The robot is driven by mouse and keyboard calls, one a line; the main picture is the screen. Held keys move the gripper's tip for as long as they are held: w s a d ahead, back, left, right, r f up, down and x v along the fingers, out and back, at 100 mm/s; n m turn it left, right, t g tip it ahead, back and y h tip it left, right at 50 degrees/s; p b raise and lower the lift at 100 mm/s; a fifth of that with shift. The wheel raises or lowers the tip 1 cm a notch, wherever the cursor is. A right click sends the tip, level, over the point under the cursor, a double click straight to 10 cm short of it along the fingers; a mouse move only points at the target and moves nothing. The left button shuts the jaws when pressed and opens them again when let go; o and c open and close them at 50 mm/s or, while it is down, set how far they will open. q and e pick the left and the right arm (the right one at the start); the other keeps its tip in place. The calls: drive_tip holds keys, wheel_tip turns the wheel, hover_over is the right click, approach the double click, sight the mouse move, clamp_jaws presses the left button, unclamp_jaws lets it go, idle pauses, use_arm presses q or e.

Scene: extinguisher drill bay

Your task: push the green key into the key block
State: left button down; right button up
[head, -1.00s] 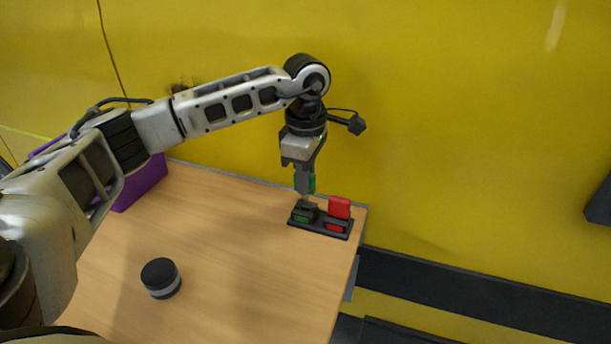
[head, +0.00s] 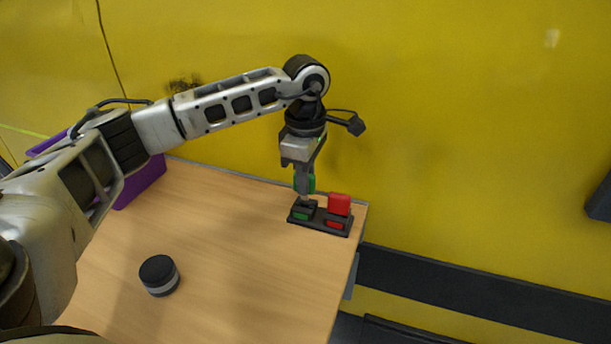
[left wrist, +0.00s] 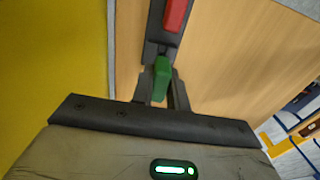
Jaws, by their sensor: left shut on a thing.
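The green key (head: 312,184) is between the fingers of my left gripper (head: 304,193), which is shut on it. They are directly over the green-marked side of the black key block (head: 345,229). The fingers hide the key's lower end, so I cannot tell how deep it sits in the block. In the left wrist view, the green key (left wrist: 162,78) shows between the fingertips (left wrist: 161,90), with the dark key block (left wrist: 152,52) just beyond it. My right gripper is not in view.
A red key (head: 339,204) stands upright in the block's other side. The block is near the wooden table's (head: 215,240) back right corner, close to the yellow wall (head: 450,130). A black and grey round object (head: 160,275) and a purple bin (head: 145,182) are farther left.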

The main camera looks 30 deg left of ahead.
use_arm(q)
drive_tip(key=shift+f+b, duration=0.3)
drive_tip(key=shift+f, duration=0.2)
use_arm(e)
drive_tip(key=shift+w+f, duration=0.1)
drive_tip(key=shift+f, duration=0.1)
use_arm(q)
drive_tip(key=shift+f+b, duration=0.75)
drive_tip(key=shift+f, duration=0.35)
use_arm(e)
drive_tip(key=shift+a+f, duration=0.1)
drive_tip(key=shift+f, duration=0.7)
use_arm(q)
drive_tip(key=c, duration=1.3)
unclamp_jaws()
drive_tip(key=shift+w+r, duration=0.1)
drive_tip(key=shift+r, duration=0.35)
wheel_tip(320, 180, up, 15)
drive_tip(key=shift+p, duration=0.35)
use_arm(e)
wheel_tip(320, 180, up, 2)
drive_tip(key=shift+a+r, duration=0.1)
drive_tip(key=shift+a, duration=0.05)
